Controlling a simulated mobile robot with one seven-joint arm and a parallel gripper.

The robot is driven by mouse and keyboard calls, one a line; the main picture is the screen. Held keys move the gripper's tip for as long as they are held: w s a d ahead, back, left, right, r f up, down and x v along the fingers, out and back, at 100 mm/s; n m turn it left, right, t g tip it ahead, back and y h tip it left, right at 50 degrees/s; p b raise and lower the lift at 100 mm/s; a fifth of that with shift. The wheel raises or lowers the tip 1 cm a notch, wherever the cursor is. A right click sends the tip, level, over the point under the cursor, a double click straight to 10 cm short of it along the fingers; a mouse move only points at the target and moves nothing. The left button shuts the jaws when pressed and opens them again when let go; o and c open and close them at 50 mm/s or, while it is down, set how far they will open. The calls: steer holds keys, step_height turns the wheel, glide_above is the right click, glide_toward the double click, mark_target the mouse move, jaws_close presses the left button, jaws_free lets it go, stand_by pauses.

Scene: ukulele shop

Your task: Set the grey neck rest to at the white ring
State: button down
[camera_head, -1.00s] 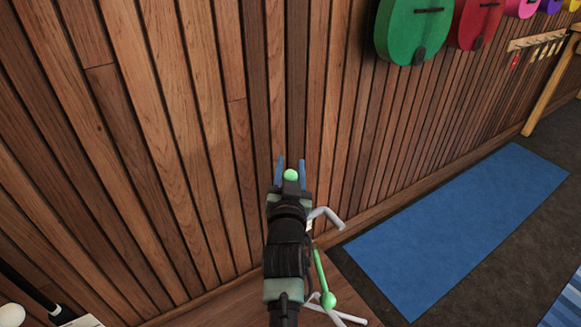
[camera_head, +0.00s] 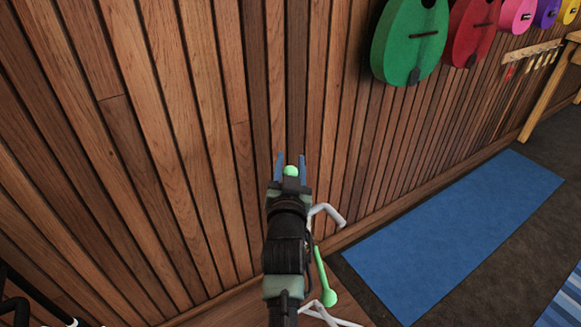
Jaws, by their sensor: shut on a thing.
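My gripper (camera_head: 291,170) is at the middle of the head view, in front of the wooden wall, with its blue fingers pointing away. It is shut on a small green knob (camera_head: 291,171) that shows between the fingertips. A pale grey bent bar (camera_head: 327,211) sticks out to the right of my gripper; it may be the grey neck rest, but I cannot tell for sure. Below it is a green rod with a rounded end (camera_head: 329,298), beside pale grey bars (camera_head: 318,312) at the bottom. My arm hides how these parts join. I cannot make out the white ring.
The slatted wooden wall (camera_head: 190,130) fills the left and middle. A green ukulele body (camera_head: 405,55) and a red one (camera_head: 466,40) hang at upper right. A clear blue mat (camera_head: 455,235) lies on the right. Black bars (camera_head: 30,295) stand at lower left.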

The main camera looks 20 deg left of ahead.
step_height(320, 180, up, 9)
steer(key=p, duration=0.5)
steer(key=shift+r, duration=0.2)
steer(key=shift+c, duration=2.3)
jaws_free()
steer(key=shift+f, duration=0.25)
steer(key=shift+s, duration=0.1)
steer(key=p+v, duration=0.2)
steer(key=v, duration=1)
steer(key=shift+s+d, duration=0.2)
steer(key=shift+s, duration=0.15)
